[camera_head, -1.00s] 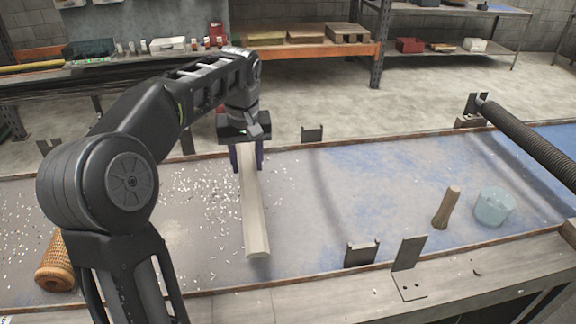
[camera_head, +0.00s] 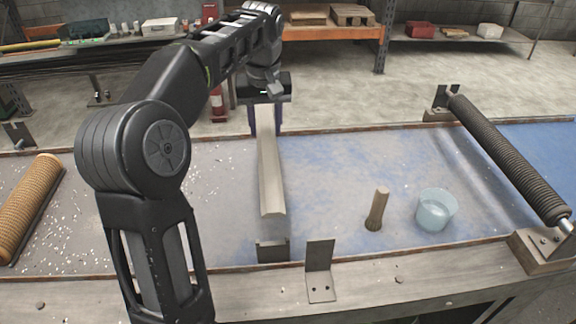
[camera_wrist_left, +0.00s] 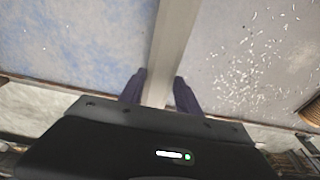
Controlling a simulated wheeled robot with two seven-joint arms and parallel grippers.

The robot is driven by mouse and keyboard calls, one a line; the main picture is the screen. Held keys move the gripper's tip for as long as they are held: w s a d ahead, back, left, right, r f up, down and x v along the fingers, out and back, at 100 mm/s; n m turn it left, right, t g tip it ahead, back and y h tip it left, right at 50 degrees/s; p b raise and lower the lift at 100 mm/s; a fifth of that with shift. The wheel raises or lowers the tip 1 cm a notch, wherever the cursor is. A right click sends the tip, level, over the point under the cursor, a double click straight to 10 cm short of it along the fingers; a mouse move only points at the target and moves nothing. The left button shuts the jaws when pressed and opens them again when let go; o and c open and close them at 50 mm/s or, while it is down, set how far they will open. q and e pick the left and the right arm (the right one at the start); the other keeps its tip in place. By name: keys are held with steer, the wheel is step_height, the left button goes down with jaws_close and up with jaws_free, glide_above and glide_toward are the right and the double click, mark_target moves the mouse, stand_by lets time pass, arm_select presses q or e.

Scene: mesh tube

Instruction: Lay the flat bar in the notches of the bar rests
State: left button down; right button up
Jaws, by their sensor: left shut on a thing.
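The flat bar (camera_head: 270,180) is a long pale bar that points toward me over the table. My left gripper (camera_head: 266,124) is shut on its far end. In the left wrist view, the purple fingers (camera_wrist_left: 160,92) stand on both sides of the bar (camera_wrist_left: 172,40). The near bar rest (camera_head: 273,252) is a dark notched bracket at the table's front edge. The bar's near end shows just behind and above this rest, apart from it in the picture. The far bar rest is not visible, probably hidden behind my gripper and the bar. My right gripper is out of view.
An upright metal bracket (camera_head: 319,268) stands right of the near rest. A dark roller (camera_head: 505,157) spans the right side. An orange-brown roller (camera_head: 28,207) lies at the left.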

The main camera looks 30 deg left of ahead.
arm_select(q)
steer(key=shift+s+a+r, duration=0.1)
steer(key=shift+s+a, duration=0.1)
steer(key=shift+d+f, duration=0.1)
steer(key=shift+f, duration=0.2)
step_height(320, 180, down, 5)
steer(key=shift+r+b, duration=0.1)
steer(key=shift+b, duration=0.25)
steer(key=shift+w+f, duration=0.1)
steer(key=shift+f, duration=0.35)
step_height(320, 180, down, 4)
steer(key=shift+r, duration=0.15)
